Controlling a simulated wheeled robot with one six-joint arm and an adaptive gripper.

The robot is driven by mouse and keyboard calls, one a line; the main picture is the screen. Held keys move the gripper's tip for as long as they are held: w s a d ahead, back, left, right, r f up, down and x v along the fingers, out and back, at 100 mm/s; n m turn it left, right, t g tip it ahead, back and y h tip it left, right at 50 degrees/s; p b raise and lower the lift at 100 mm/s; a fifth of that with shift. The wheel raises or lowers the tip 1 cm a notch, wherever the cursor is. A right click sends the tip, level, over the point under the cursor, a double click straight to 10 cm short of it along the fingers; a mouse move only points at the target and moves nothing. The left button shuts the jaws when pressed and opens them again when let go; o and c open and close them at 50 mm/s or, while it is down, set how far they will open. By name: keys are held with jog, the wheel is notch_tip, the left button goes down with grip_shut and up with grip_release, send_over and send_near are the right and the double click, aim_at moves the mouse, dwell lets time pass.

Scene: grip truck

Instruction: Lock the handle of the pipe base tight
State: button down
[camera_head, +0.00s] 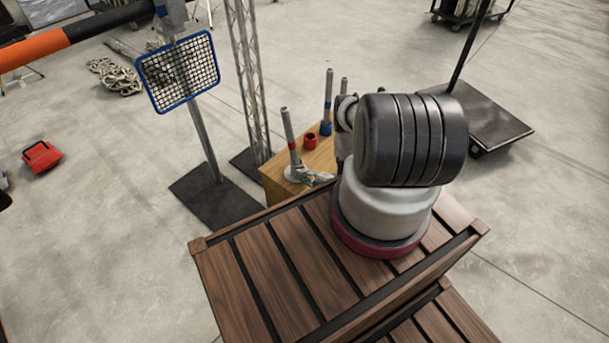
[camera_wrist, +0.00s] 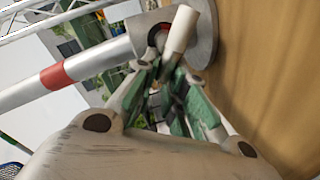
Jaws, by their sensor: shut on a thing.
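The pipe base (camera_head: 296,174) is a grey round foot on the wooden box, with a silver pipe (camera_head: 289,130) standing in it. In the wrist view the pipe, with its red band (camera_wrist: 54,76), runs into the base's grey disc (camera_wrist: 207,35). The handle (camera_wrist: 181,30) is a short pale lever at the collar. My gripper (camera_wrist: 167,68) has green-padded fingers, closed together on the lower end of the handle. In the head view my gripper (camera_head: 314,178) is small beside the base; the handle is hard to make out there.
The wooden box (camera_head: 273,188) also bears a blue-based pipe (camera_head: 327,104) and a red ring (camera_head: 310,141) close behind. My own arm hides the box's right part. A slatted wooden platform (camera_head: 279,262) is in front. A blue-framed mesh panel (camera_head: 177,71) stands left.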

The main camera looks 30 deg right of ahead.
jog(key=shift+w+d+m, duration=0.2)
jog(key=shift+d+m, duration=0.1)
jog(key=shift+d, duration=0.45)
jog(key=shift+d+r+m, duration=0.15)
jog(key=shift+m, duration=0.35)
jog(key=shift+w+d+r+m+y, duration=0.1)
jog(key=shift+m+y, duration=0.1)
jog(key=shift+m, duration=0.35)
jog(key=shift+s+d+r+m+y, duration=0.1)
jog(key=shift+d+m+y, duration=0.1)
jog(key=shift+m, duration=0.4)
jog(key=shift+w+d+r+m+y, duration=0.1)
jog(key=shift+m+y, duration=0.1)
jog(key=shift+m, duration=0.35)
jog(key=c, duration=1.7)
grip_release()
jog(key=shift+f, duration=0.1)
jog(key=o, duration=0.5)
jog(key=shift+f, duration=0.15)
jog(key=shift+c, duration=0.2)
jog(key=shift+a, duration=0.1)
